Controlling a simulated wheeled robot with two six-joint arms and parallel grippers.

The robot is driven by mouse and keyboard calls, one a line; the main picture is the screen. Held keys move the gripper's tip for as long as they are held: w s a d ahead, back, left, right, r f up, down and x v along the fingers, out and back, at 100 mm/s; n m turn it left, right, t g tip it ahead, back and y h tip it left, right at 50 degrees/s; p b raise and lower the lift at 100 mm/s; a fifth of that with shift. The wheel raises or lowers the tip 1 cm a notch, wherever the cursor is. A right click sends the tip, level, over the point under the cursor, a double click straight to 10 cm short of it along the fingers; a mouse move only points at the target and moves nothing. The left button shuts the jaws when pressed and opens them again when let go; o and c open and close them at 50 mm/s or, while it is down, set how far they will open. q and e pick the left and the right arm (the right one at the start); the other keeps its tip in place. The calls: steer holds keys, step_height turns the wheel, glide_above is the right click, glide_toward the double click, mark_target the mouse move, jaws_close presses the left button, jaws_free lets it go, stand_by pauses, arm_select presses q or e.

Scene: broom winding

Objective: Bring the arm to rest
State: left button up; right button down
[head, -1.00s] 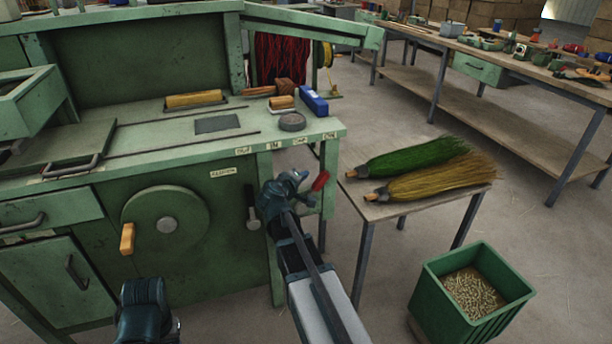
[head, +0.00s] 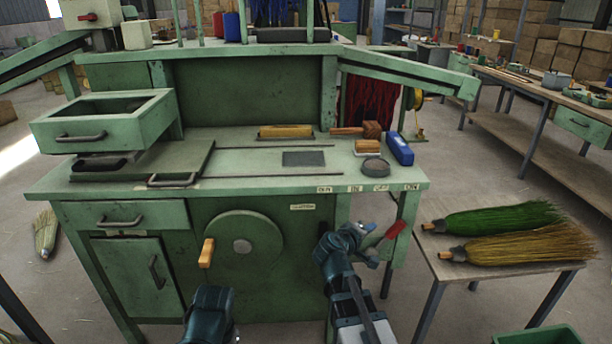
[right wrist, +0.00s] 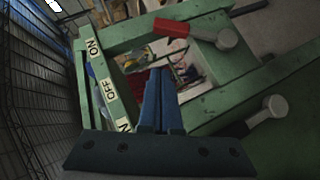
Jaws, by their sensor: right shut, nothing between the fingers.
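My right arm reaches up to the front right corner of the green bench (head: 245,185). Its gripper (head: 367,228) is shut and empty beside the bench's right leg. In the right wrist view the blue fingers (right wrist: 158,95) lie together with nothing between them. A lever with a red handle (head: 395,230) is close to the right gripper; it also shows beyond the fingertips in the right wrist view (right wrist: 171,28). I cannot tell whether they touch. Part of my left arm shows at the bottom of the head view; its gripper fingers are not visible.
A side table (head: 446,270) at right bears a green broom head (head: 500,219) and a straw-coloured one (head: 525,247). A green bin (head: 540,336) stands below. A crank wheel (head: 243,246) is on the bench front. A blue box (head: 399,149) lies on the bench top.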

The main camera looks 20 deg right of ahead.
steer(key=s+a+r+g+y+p, duration=0.2)
steer(key=s+a+p, duration=0.4)
steer(key=a, duration=0.5)
steer(key=s+a+r+g+y+p, duration=0.3)
steer(key=s+a+r+y+p, duration=0.1)
steer(key=s+a+p, duration=0.3)
steer(key=s+a+r+n+g+y+p, duration=0.1)
steer(key=s+a+r+g+y+p, duration=0.2)
steer(key=s+a+p, duration=0.3)
steer(key=a+y+p, duration=0.1)
steer(key=a+p, duration=0.3)
steer(key=a, duration=0.4)
steer(key=shift+s+a, duration=0.2)
steer(key=shift+a, duration=0.2)
